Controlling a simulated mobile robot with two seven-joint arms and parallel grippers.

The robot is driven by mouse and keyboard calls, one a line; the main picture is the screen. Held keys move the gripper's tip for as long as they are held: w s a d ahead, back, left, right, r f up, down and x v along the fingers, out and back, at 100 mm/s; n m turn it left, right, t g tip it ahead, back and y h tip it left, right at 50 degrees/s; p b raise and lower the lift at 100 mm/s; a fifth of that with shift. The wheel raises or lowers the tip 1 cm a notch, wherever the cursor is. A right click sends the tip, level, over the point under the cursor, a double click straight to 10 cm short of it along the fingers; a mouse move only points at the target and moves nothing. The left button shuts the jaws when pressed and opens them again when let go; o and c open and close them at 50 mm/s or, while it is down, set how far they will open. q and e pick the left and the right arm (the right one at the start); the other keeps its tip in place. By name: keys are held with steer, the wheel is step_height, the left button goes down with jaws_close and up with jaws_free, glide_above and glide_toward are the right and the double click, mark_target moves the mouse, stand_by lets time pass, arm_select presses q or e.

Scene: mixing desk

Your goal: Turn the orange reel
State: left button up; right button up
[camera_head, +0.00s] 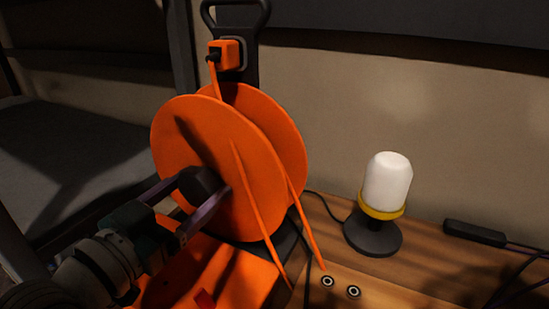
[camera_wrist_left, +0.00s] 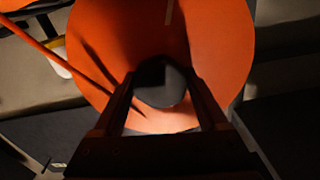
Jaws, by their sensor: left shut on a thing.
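The orange reel (camera_head: 265,170) stands upright on the desk, with two round discs and a black stand behind it. Its dark knob (camera_head: 201,184) sticks out from the near disc. My left gripper (camera_head: 206,190) comes in from the left with its two fingers on either side of the knob, shut on it. In the left wrist view the knob (camera_wrist_left: 160,84) sits between the fingertips (camera_wrist_left: 160,88), and the reel's disc (camera_wrist_left: 215,45) fills the middle behind it. My right gripper is not in view.
A white lamp (camera_head: 387,184) with a yellow ring and dark base stands right of the reel. A black bar (camera_head: 474,233) with a cable lies further right. Two round sockets (camera_head: 340,286) are at the front. An orange plug (camera_head: 225,52) sits on the stand above the reel.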

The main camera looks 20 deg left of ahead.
arm_select(q)
jaws_close()
steer(key=shift+m, duration=0.3)
